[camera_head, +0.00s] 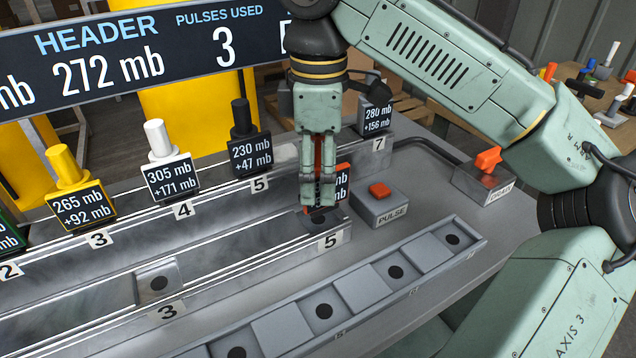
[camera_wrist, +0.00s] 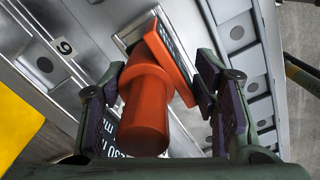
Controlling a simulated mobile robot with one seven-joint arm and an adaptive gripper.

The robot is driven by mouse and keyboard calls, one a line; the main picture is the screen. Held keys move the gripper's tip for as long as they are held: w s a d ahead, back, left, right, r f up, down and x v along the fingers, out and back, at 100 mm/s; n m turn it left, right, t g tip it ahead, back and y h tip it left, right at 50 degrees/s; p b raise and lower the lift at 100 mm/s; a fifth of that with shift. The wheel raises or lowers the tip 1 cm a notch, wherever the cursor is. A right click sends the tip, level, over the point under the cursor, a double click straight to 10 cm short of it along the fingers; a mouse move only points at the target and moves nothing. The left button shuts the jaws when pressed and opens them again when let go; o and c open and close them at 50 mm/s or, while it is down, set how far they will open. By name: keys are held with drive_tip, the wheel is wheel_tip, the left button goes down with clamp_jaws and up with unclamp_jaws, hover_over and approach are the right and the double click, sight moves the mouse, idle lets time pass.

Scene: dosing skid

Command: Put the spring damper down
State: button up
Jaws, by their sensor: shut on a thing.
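The spring damper, seen as a red-orange piece with a round post and a dark label plate, is in my gripper (camera_head: 319,198). My gripper points down over the seat marked 5 (camera_head: 322,219) at the front rail's right end. The damper's lower end is at or just above that seat; I cannot tell whether it touches.
A white damper (camera_head: 157,148), a yellow damper (camera_head: 68,178) and a black damper (camera_head: 242,135) stand on the back rail. A red-topped PULSE box (camera_head: 379,204) is close to my gripper's right. A front tray (camera_head: 350,290) has empty seats. Seat 3 (camera_head: 158,283) is empty.

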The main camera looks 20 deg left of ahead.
sight(318, 188)
drive_tip(key=shift+w+f, duration=0.1)
drive_tip(key=shift+w, duration=0.15)
drive_tip(key=shift+a+f, duration=0.1)
drive_tip(key=shift+f, duration=1.6)
drive_tip(key=shift+f, duration=0.15)
drive_tip(key=o, duration=1.5)
wheel_tip(318, 188, up, 12)
drive_tip(key=shift+r+p, duration=0.2)
drive_tip(key=shift+p, duration=0.55)
